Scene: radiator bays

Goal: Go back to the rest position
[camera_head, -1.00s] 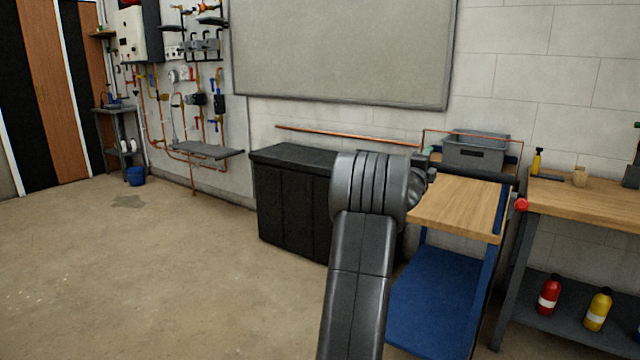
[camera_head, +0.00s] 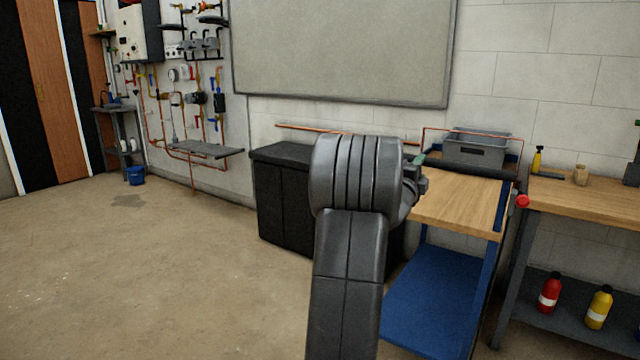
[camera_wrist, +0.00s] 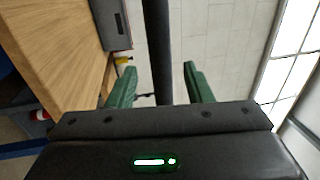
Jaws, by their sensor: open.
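In the head view my arm rises in the middle of the picture, in front of the black cabinet. My gripper is mostly hidden there behind the arm's large rounded joint; only a small part shows at its right side, near the left edge of the wooden-topped cart (camera_head: 462,203). The wrist view shows the cart's wooden top (camera_wrist: 62,50) at the left, beside the fingers.
A grey bin (camera_head: 475,152) stands at the back of the cart. A workbench (camera_head: 590,198) is at the right, with a red bottle (camera_head: 549,293) and a yellow bottle (camera_head: 598,308) on its lower shelf. A black cabinet (camera_head: 283,205) stands behind my arm. The floor at left is clear.

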